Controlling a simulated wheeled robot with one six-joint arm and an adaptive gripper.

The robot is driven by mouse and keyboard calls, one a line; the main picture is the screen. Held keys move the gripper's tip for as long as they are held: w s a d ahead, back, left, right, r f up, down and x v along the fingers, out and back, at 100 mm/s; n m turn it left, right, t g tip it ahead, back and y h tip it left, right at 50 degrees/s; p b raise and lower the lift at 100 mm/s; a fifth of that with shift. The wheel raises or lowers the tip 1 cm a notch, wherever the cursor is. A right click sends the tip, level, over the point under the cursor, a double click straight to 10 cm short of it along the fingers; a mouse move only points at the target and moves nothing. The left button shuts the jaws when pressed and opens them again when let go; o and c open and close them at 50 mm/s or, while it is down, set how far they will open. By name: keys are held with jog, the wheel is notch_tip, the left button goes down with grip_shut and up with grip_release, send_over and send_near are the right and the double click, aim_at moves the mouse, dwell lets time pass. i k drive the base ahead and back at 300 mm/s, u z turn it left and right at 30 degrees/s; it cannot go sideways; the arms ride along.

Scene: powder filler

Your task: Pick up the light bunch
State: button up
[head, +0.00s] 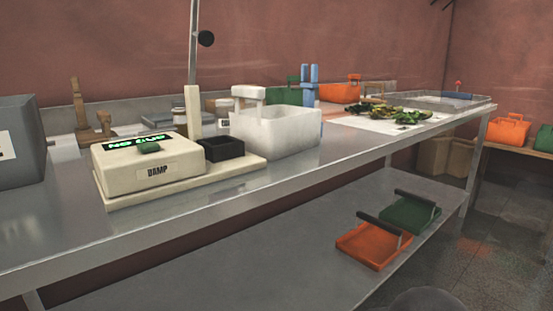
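Several leafy green bunches lie together on a white sheet (365,124) at the far right part of the steel table. A darker green bunch (408,117) lies at the front right of the group. A yellowish, lighter green bunch (383,111) lies behind it to the left. They are small here and partly overlap, so I cannot tell for certain which one is the light bunch. My gripper is not in view.
A shallow tray (445,104) lies beyond the bunches. Orange (368,245) and green (410,214) handled trays sit on the lower shelf.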

aim_at(416, 117)
jog(key=u, duration=0.6)
jog(key=k, duration=0.2)
jog(key=z, duration=1.7)
jog(key=i, duration=1.9)
jog(key=u, duration=0.5)
